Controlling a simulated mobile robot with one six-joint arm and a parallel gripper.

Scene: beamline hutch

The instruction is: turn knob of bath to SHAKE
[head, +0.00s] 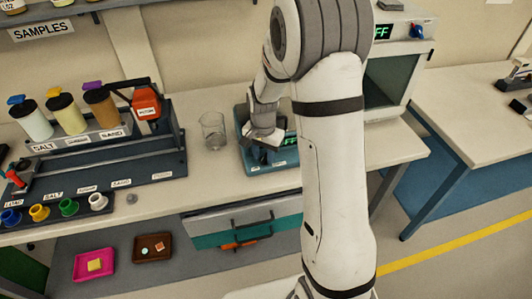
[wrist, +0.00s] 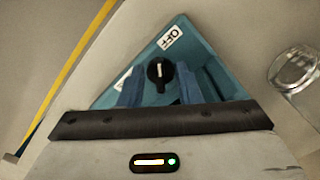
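The bath (head: 256,163) is a teal box on the bench with a green-lit display, partly hidden behind my arm. In the wrist view, its teal panel (wrist: 205,58) carries a round black knob (wrist: 159,73) with a white pointer mark. An OFF label (wrist: 170,38) lies above and right of the knob in that view. A second white label (wrist: 122,79) is mostly hidden by a finger, so its word cannot be read. My gripper (wrist: 160,88) is open, with one blue finger on each side of the knob. Contact with the knob cannot be told.
A clear glass beaker (head: 213,131) stands left of the bath and also shows in the wrist view (wrist: 293,70). A rack (head: 120,150) with capped bottles stands further left. A white oven-like unit (head: 402,75) stands right, behind my arm. Bench space between rack and beaker is narrow.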

